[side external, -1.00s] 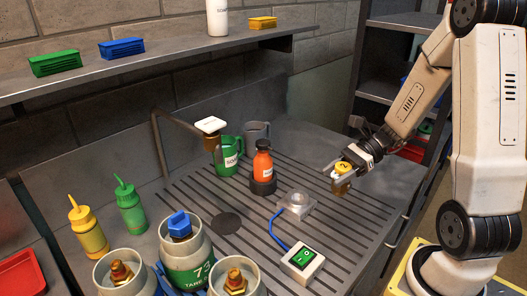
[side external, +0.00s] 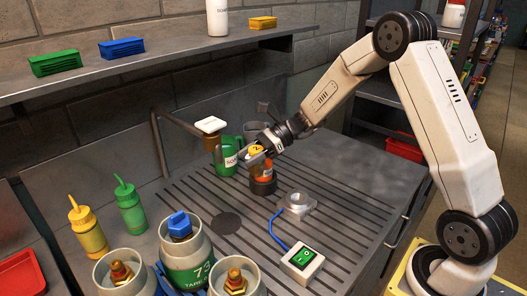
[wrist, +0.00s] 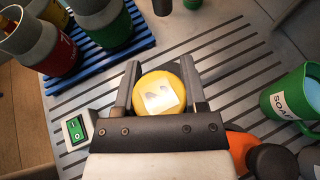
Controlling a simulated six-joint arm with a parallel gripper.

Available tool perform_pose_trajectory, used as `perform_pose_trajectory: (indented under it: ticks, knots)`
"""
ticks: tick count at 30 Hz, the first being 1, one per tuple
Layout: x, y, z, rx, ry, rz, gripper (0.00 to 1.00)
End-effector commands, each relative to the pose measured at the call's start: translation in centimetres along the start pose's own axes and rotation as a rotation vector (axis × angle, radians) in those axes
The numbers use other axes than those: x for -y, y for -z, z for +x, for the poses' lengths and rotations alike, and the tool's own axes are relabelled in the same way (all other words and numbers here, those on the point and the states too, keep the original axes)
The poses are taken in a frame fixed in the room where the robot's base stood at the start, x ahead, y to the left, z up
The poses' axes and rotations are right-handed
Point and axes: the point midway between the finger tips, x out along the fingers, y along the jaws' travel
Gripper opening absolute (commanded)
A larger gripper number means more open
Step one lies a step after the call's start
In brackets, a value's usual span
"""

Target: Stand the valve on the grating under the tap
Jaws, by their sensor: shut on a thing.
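The valve (side external: 255,149), a piece with a round yellow cap, is in my gripper (side external: 250,158), held above the grating. In the wrist view the yellow cap (wrist: 158,92) with a white numbered label sits between both fingers of my gripper (wrist: 158,75). Its lower part is hidden there. The tap (side external: 210,126), a thin bent pipe with a white top and brownish nozzle, stands just left of my gripper in the side view. The grating (side external: 205,200) is a grey slatted surface reaching below both; it also shows in the wrist view (wrist: 225,60).
A green mug (side external: 229,155) and an orange bottle in a dark holder (side external: 263,188) stand close to my gripper. Tanks (side external: 187,255) stand in front. The grating's middle is largely open.

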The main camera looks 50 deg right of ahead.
Motion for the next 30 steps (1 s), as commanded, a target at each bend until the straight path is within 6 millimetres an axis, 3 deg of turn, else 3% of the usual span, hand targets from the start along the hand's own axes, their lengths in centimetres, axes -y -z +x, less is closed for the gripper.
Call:
perform_pose_trajectory:
  ticks: [4,14,30]
  knots:
    - [0.7,-0.6,1.2,0.007,0.0,0.001,0.0]
    - [0.7,-0.1,1.6,0.007,0.0,0.003,0.0]
    - [0.7,7.7,4.9,0.007,-0.001,0.005,0.0]
